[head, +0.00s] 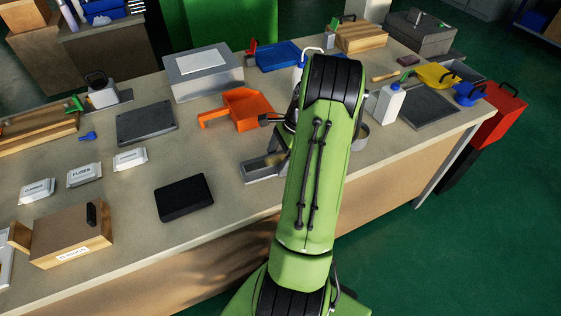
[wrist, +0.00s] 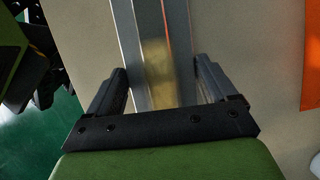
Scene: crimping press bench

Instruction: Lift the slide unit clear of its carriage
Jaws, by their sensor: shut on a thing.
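A grey, channel-shaped piece (wrist: 123,28) runs up the wrist view between my fingers, with a blurred brass-coloured block (wrist: 157,72) inside it. I take these to be the slide unit and its carriage, but cannot clearly tell where one ends and the other begins. My gripper (wrist: 161,72) is shut on the slide unit, one finger on each side. In the head view the grey piece (head: 262,170) shows on the bench just left of my arm, with the brass-coloured part at its right end. My arm hides the fingers there. Any gap under the unit cannot be seen.
An orange tray (head: 240,108) stands just behind the grey piece; its edge also shows at the right of the wrist view (wrist: 312,60). A black pad (head: 184,198) lies to the left. A white bottle (head: 388,104) stands right of my arm. Bare bench lies around the piece.

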